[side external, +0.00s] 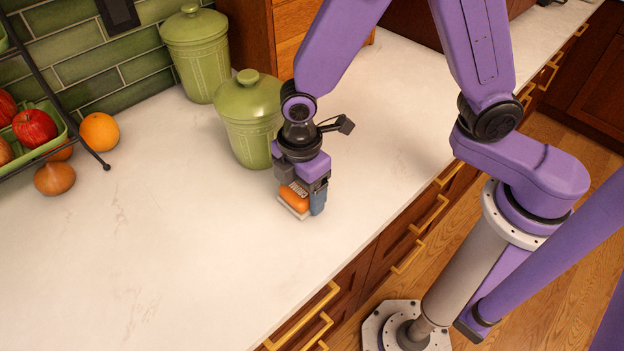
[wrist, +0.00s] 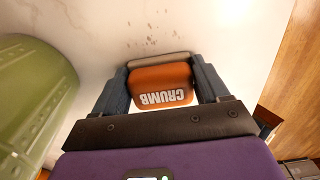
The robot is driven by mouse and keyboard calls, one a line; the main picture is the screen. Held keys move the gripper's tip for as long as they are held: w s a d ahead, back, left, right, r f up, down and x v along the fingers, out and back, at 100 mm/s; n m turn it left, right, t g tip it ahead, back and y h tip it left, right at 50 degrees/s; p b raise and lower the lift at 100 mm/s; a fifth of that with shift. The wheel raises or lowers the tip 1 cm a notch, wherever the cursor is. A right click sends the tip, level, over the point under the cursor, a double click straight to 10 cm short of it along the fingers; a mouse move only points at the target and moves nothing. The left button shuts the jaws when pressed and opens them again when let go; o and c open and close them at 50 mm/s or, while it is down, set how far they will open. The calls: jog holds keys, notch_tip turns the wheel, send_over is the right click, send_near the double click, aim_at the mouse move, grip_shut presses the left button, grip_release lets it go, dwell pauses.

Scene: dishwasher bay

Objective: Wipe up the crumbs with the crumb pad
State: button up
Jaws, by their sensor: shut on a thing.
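The crumb pad (side external: 295,197) has an orange body and a pale base. My gripper (side external: 304,196) is shut on it, just in front of the green canister on the counter. In the wrist view, the crumb pad (wrist: 160,86) sits between the two fingers of my gripper (wrist: 160,84), with the word CRUMB on its top. The pad is at or very near the counter surface; I cannot tell if it touches. Small dark crumbs (wrist: 150,40) lie on the counter just beyond the pad in the wrist view. I cannot make them out in the side view.
A green lidded canister (side external: 250,115) stands close behind my gripper, with another canister (side external: 197,52) farther back. A fruit rack (side external: 40,120), an orange (side external: 99,131) and an onion (side external: 55,179) are at left. The counter's front left is clear; its edge runs above drawers.

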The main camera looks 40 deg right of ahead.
aim_at(286, 205)
jog(key=a, duration=0.3)
jog(key=shift+a, duration=0.15)
jog(key=shift+w, duration=0.3)
jog(key=shift+d, duration=5.35)
jog(key=shift+s+a, duration=0.1)
jog(key=shift+a, duration=4.05)
jog(key=shift+a+r, duration=0.15)
jog(key=shift+a, duration=1.15)
notch_tip(286, 205, up, 8)
jog(key=shift+d, duration=0.1)
